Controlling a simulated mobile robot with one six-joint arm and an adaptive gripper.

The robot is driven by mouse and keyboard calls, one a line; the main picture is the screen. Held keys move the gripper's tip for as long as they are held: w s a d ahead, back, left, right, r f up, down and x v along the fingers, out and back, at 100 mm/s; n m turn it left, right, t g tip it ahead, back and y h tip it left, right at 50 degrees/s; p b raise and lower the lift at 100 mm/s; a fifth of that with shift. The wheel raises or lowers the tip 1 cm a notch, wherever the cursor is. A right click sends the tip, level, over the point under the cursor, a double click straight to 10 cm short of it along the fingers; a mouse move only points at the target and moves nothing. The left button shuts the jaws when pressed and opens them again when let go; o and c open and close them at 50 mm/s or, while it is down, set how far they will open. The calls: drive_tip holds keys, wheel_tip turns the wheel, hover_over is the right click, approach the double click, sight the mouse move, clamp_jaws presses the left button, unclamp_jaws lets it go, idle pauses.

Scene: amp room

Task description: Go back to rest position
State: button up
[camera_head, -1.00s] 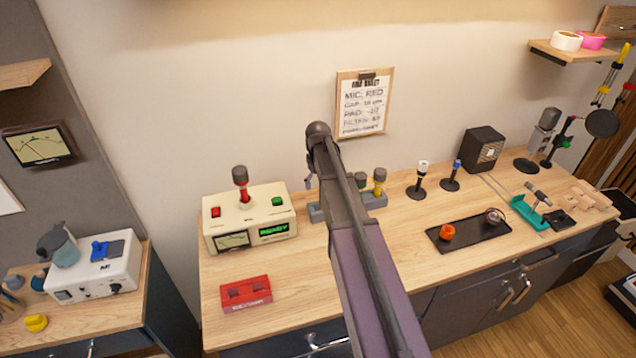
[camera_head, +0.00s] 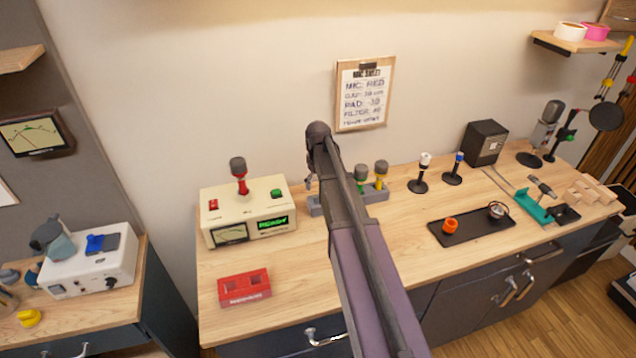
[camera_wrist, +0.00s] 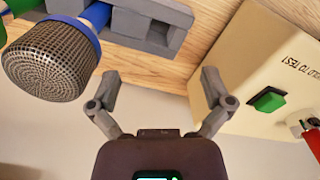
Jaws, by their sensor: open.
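My gripper (camera_wrist: 158,85) is open and empty in the wrist view, its two fingers spread apart. In the head view my arm hides most of it, with only a bit showing beside the grey rack (camera_head: 375,196). The cream tester box (camera_head: 248,236) has a red-handled microphone (camera_head: 240,178) upright on its top and a green lit display. In the wrist view the box (camera_wrist: 262,75) with its green button is right of the fingers. A microphone with a blue band (camera_wrist: 52,62) is large at the left, apart from the fingers.
A red block with sockets (camera_head: 244,287) lies in front of the box. A black tray (camera_head: 472,227) with an orange item, two small microphone stands (camera_head: 419,172) and a dark speaker (camera_head: 485,143) are to the right. A clipboard (camera_head: 363,94) hangs on the wall.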

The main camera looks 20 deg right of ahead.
idle(0.5)
drive_tip(key=s+a+m, duration=0.2)
drive_tip(key=s+a, duration=0.5)
drive_tip(key=s, duration=0.4)
drive_tip(key=s+a+m, duration=0.1)
drive_tip(key=s+a, duration=0.6)
drive_tip(key=s, duration=0.4)
drive_tip(key=shift+s+m, duration=0.15)
drive_tip(key=shift+m, duration=0.25)
